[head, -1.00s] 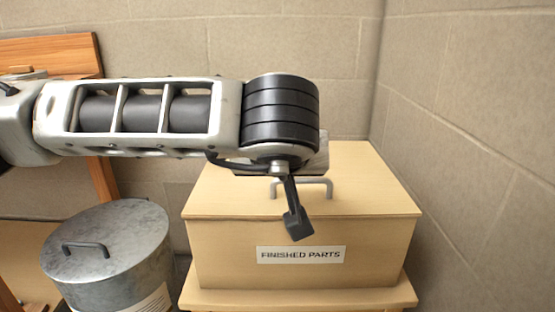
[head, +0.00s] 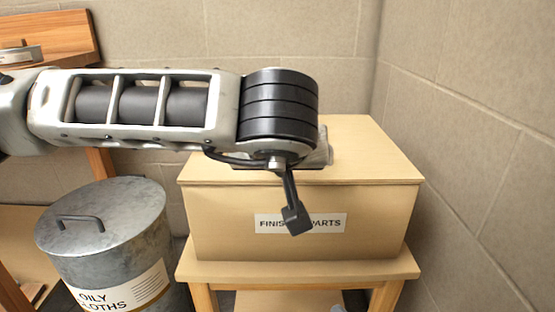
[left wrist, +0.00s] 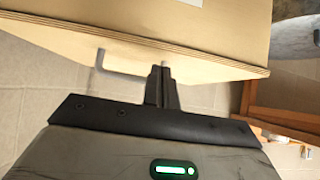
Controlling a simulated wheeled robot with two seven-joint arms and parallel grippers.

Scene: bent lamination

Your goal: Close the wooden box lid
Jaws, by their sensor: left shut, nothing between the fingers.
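The pale wooden box (head: 300,243) stands front-on in the head view, with a "FINISHED PARTS" label partly covered by a dark part of my arm. Its lid (head: 385,165) lies flat on the box, with no gap visible along the front. My left arm crosses in front of the lid and hides its back left part and the handle. In the left wrist view the box appears upside down, with the plywood lid edge (left wrist: 60,35) and the metal handle (left wrist: 115,64). My left gripper (left wrist: 162,72) is shut and empty, its fingertips overlapping the handle in view; contact is unclear.
The box stands on a small wooden stand (head: 300,270). A grey metal bin (head: 105,235) marked "OILY CLOTHS" stands to its left, beside a wooden shelf or bench (head: 50,40). Block walls close off the back and right. Bare wall is close to the box's right side.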

